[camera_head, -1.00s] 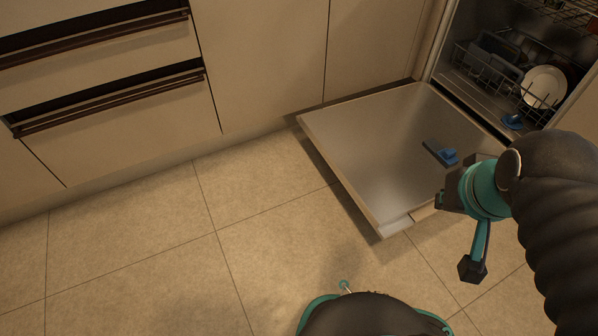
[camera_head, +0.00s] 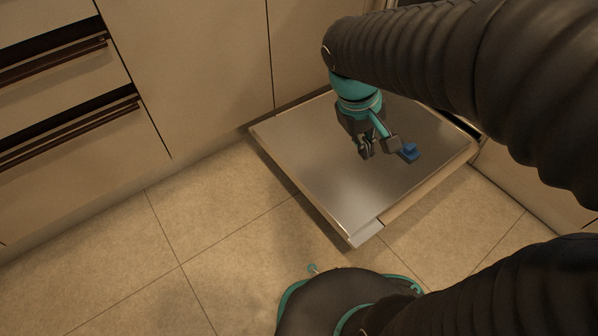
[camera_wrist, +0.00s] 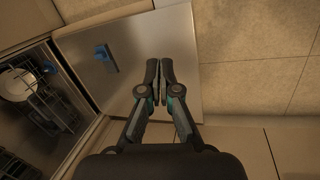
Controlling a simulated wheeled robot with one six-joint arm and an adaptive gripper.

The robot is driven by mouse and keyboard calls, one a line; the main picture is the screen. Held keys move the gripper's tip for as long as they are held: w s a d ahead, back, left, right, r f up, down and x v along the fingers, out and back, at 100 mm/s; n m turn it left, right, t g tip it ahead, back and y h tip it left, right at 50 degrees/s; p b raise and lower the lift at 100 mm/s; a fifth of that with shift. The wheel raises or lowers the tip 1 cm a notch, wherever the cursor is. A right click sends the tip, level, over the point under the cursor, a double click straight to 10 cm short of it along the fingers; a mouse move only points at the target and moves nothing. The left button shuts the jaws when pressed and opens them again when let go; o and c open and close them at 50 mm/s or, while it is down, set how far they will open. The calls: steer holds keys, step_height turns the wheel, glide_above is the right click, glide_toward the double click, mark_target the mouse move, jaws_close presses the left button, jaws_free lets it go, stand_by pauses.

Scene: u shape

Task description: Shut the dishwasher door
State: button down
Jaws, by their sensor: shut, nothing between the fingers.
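The dishwasher door (camera_head: 330,185) is folded down open and lies flat, low above the floor. A blue and dark detergent dispenser (camera_head: 409,152) shows on its inner face. The door (camera_wrist: 128,75) also fills the upper middle of the wrist view, with the dispenser (camera_wrist: 103,53) left of the fingers. My gripper (camera_head: 366,154) is over the door in the head view, with fingers together and empty. In the wrist view my gripper (camera_wrist: 159,62) points across the door panel; whether it touches the panel I cannot tell. My arm hides the dishwasher opening in the head view.
The dishwasher rack (camera_wrist: 48,115) with a white plate (camera_wrist: 18,84) shows at left in the wrist view. Cabinets with drawers (camera_head: 60,90) stand at left in the head view. Free tiled floor (camera_head: 110,265) lies in front of the cabinets.

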steer(key=w+a+f+n+g+h+p, duration=0.1)
steer(key=w+a+f+n+h, duration=0.4)
steer(key=f, duration=0.4)
steer(key=w+a+f+n+h, duration=0.45)
steer(key=w+f, duration=0.35)
steer(key=f, duration=0.2)
steer(key=s+a+f+n+t+h, duration=0.1)
steer(key=a+f+n+t, duration=0.2)
steer(key=f, duration=0.5)
steer(key=s+a+f+n+t+h, duration=0.1)
steer(key=a+f+n+t, duration=0.3)
steer(key=f, duration=0.4)
steer(key=s+a+f+n+t+h+p, duration=0.1)
steer(key=a+f+n+t+h, duration=0.1)
steer(key=f, duration=0.6)
steer(key=shift+s+a+n+t+h, duration=0.2)
steer(key=shift+a+n+t, duration=0.15)
steer(key=shift+n+t, duration=0.25)
steer(key=shift+s+a+n+t+h, duration=0.15)
steer(key=shift+a+n+t, duration=0.2)
steer(key=shift+t, duration=0.45)
steer(key=x, duration=0.9)
steer(key=shift+w+d, duration=0.3)
steer(key=shift+d, duration=0.05)
steer(key=shift+p, duration=0.3)
